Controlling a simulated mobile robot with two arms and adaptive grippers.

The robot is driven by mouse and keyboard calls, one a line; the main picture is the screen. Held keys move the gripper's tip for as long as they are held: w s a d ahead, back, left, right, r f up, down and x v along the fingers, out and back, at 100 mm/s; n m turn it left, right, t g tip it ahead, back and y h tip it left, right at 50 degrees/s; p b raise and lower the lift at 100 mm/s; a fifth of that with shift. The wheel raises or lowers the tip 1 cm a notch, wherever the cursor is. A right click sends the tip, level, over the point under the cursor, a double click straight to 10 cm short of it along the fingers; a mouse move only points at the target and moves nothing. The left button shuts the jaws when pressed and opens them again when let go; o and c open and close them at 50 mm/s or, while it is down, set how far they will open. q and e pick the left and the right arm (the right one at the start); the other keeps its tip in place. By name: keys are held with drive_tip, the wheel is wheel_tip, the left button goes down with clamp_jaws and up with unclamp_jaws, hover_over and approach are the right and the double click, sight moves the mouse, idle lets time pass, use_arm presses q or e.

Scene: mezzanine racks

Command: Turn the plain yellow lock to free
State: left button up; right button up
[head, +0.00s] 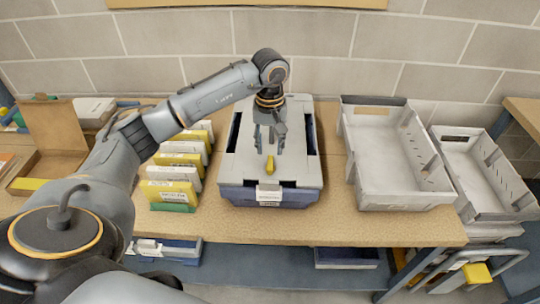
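The plain yellow lock (270,168) is a small upright yellow piece at the front middle of a grey lid. The lid belongs to a grey and blue case (234,178) on the wooden bench, with a white label on its front below the lock. My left gripper (270,146) points down over the lid, its two fingers apart with a gap between them. The fingertips are just behind and above the lock; I cannot tell whether they touch it. My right gripper is out of view.
Yellow and white card boxes (170,190) stand in a row left of the case. An open cardboard box (56,130) is further left. A grey open tray (374,197) and another tray (480,200) are to the right. Bare bench lies before the case.

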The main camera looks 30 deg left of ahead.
sight(270, 162)
use_arm(q)
wheel_tip(270, 162, down, 6)
drive_tip(key=shift+r+p, duration=0.1)
drive_tip(key=shift+p, duration=0.55)
clamp_jaws()
